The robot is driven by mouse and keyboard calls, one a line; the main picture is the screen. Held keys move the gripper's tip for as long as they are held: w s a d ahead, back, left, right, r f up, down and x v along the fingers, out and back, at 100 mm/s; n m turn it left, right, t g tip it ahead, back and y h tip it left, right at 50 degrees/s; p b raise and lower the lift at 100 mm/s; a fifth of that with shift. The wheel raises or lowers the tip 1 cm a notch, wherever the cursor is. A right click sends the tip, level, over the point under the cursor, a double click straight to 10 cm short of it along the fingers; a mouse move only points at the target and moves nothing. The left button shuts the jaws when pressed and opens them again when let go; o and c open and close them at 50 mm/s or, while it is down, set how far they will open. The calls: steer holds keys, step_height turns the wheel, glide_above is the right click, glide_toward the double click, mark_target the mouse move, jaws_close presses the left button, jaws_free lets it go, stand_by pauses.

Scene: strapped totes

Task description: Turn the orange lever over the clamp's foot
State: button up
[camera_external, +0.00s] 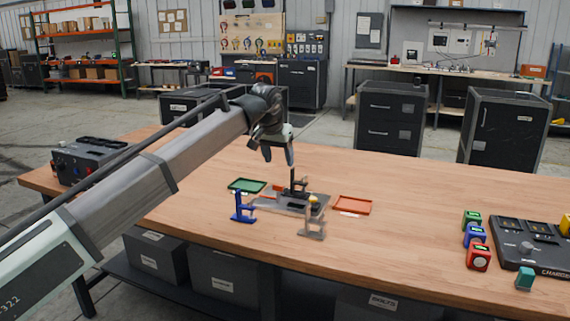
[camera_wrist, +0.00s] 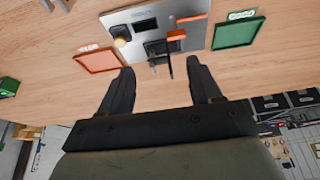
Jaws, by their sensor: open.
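A grey metal plate (camera_external: 270,206) lies on the wooden table, with a dark upright clamp (camera_external: 293,187) on it. A small orange bar, apparently the lever (camera_wrist: 176,35), sits beside the clamp's dark block (camera_wrist: 155,48) in the wrist view. Whether it lies over the clamp's foot I cannot tell. A yellow knob (camera_wrist: 121,42) stands on the plate (camera_wrist: 138,17); the knob also shows in the external view (camera_external: 313,200). My gripper (camera_external: 278,158) is above the clamp, open and empty. In the wrist view its two fingers (camera_wrist: 160,65) are wide apart, with the clamp beyond them.
A green tray (camera_external: 247,185) and an orange tray (camera_external: 352,205) flank the plate. A blue clamp-like piece (camera_external: 242,209) and a grey one (camera_external: 312,222) stand in front. Coloured blocks (camera_external: 476,238) and a black charger (camera_external: 530,248) are at right. Table between is clear.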

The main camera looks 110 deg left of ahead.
steer(key=s+r, duration=0.1)
steer(key=s, duration=0.2)
glide_toward(277, 191)
steer(key=x, duration=0.3)
steer(key=a+x, duration=0.1)
steer(key=x, duration=0.2)
steer(key=shift+w+a+f, duration=0.1)
steer(key=shift+a+f, duration=0.05)
steer(key=shift+a, duration=0.1)
steer(key=shift+c, duration=0.5)
jaws_close()
